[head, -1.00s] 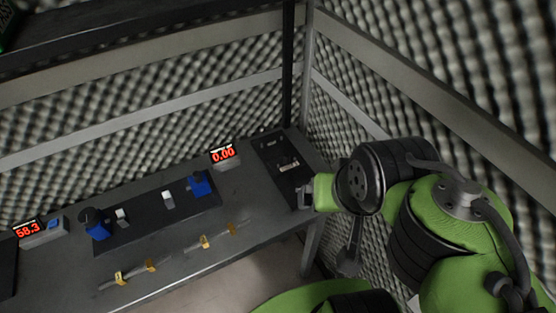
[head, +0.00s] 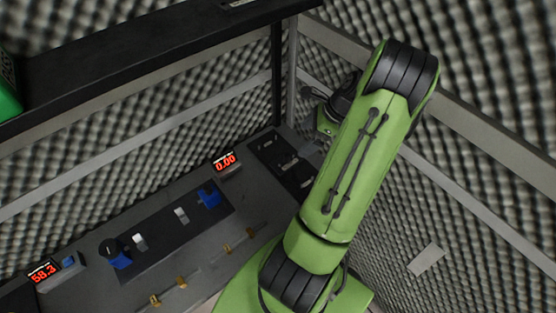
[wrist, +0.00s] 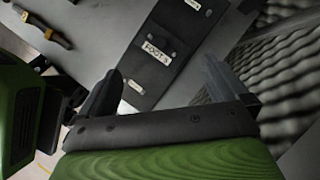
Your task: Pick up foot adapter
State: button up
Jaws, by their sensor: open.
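A small dark piece with a white label that seems to read "FOOT" (wrist: 157,52) lies on a black panel (wrist: 150,78) in the wrist view; I take it for the foot adapter. The black panel also shows at the bench's far right end in the head view (head: 268,148), where the pieces on it are too small to tell apart. My gripper (wrist: 162,72) is open and empty. Its two fingers stand wide apart, and the labelled piece shows between and beyond them, apart from them. In the head view my arm crosses the right side and the fingers are hard to make out.
A black strip (head: 160,247) with blue and white parts lies along the bench. Brass-coloured clips (head: 182,282) lie nearer. A dark shelf (head: 130,55) hangs above. Foam walls (head: 480,190) close in the back and right.

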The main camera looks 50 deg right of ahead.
aim_at(286, 154)
jog(key=x, duration=0.6)
jog(key=shift+w+b, duration=0.15)
jog(key=shift+b, duration=0.2)
jog(key=x, duration=0.5)
jog(key=shift+a+f+b, duration=0.2)
jog(key=shift+f+b, duration=0.15)
jog(key=c, duration=1)
jog(key=shift+r, duration=0.15)
jog(key=shift+c, duration=0.2)
jog(key=shift+d+r, duration=0.1)
jog(key=shift+r, duration=0.45)
grip_shut()
notch_tip(286, 154, up, 9)
jog(key=shift+f+p, duration=0.1)
jog(key=shift+p, duration=0.75)
